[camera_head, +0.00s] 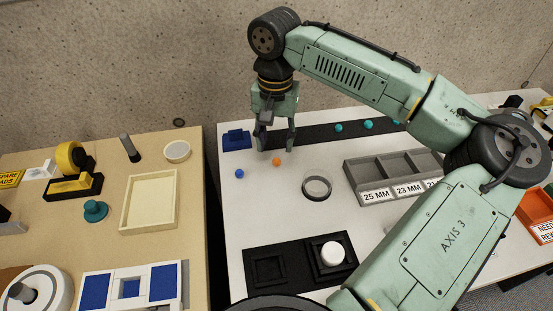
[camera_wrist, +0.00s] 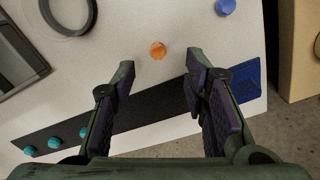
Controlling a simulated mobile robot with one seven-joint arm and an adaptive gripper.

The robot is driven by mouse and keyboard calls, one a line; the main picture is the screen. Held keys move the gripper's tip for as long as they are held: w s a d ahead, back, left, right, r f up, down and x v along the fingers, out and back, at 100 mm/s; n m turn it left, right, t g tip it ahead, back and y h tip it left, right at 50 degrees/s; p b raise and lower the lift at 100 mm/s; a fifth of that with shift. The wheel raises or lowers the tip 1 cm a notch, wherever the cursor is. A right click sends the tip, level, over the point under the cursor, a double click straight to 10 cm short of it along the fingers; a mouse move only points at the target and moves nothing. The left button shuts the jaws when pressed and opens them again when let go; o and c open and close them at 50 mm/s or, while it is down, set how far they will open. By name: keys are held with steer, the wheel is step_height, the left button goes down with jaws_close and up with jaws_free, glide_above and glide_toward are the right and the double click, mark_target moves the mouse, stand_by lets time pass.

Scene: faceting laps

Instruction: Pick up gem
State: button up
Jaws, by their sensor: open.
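Small round gems lie on the white table. An orange gem (camera_head: 276,161) lies just in front of my gripper (camera_head: 277,147) in the head view. In the wrist view the orange gem (camera_wrist: 158,50) shows just beyond the gap between the fingertips (camera_wrist: 159,64). My gripper is open, points down and holds nothing; its height above the table is hard to judge. A blue gem (camera_head: 239,173) lies to the left in the head view, and at the top right in the wrist view (camera_wrist: 225,7). Several teal gems (camera_head: 339,128) sit on the black strip (camera_head: 315,134).
A blue block (camera_head: 237,140) stands left of my gripper. A ring (camera_head: 317,187) and a grey compartment tray (camera_head: 362,187) lie to the right. A black two-well tray (camera_head: 299,280) with a white disc (camera_head: 332,253) is at the front. A gap separates the wooden table (camera_head: 196,210).

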mark_target(277, 160)
step_height(277, 160, down, 5)
steer(key=shift+s+d+f+p, duration=0.1)
steer(key=shift+p, duration=0.55)
steer(key=c, duration=0.9)
